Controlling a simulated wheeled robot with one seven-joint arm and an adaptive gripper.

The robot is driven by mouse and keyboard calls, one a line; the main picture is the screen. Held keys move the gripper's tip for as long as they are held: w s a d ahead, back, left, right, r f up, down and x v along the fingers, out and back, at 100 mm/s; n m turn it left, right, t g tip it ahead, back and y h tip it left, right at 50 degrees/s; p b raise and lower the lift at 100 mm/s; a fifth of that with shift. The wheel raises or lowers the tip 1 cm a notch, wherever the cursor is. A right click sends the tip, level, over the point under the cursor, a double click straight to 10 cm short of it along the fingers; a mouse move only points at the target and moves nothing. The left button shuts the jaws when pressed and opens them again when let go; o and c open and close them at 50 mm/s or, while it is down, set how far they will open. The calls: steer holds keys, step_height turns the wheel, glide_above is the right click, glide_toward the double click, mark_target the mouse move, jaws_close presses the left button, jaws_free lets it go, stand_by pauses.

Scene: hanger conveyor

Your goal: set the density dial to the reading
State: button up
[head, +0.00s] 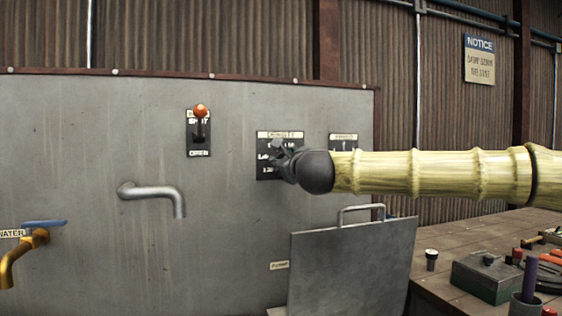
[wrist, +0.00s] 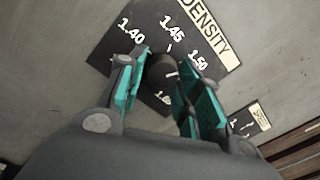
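The density dial plate (head: 266,172) is a dark panel on the grey metal wall, partly hidden behind my gripper in the head view. In the wrist view the plate (wrist: 205,35) shows the label DENSITY and marks 1.40, 1.45 and 1.50, with one lower mark mostly covered. The dark round knob (wrist: 163,70) sits at its middle, with a pale pointer line on its right side. My gripper (wrist: 160,88) has its two teal-padded fingers apart, one on each side of the knob. I cannot tell whether the pads touch it. The head view shows the gripper (head: 280,155) at the plate.
A red-knobbed lever (head: 200,122) marked OPEN at its bottom, a grey spout (head: 155,192) and a brass water tap (head: 30,245) are left of the dial. A smaller plate (head: 344,142) is right. A handled metal panel (head: 350,265) stands below; a cluttered bench (head: 460,250) is lower right.

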steer(key=shift+o, duration=1.4)
steer(key=shift+f, duration=0.1)
steer(key=shift+r, duration=0.2)
steer(key=v, duration=1.2)
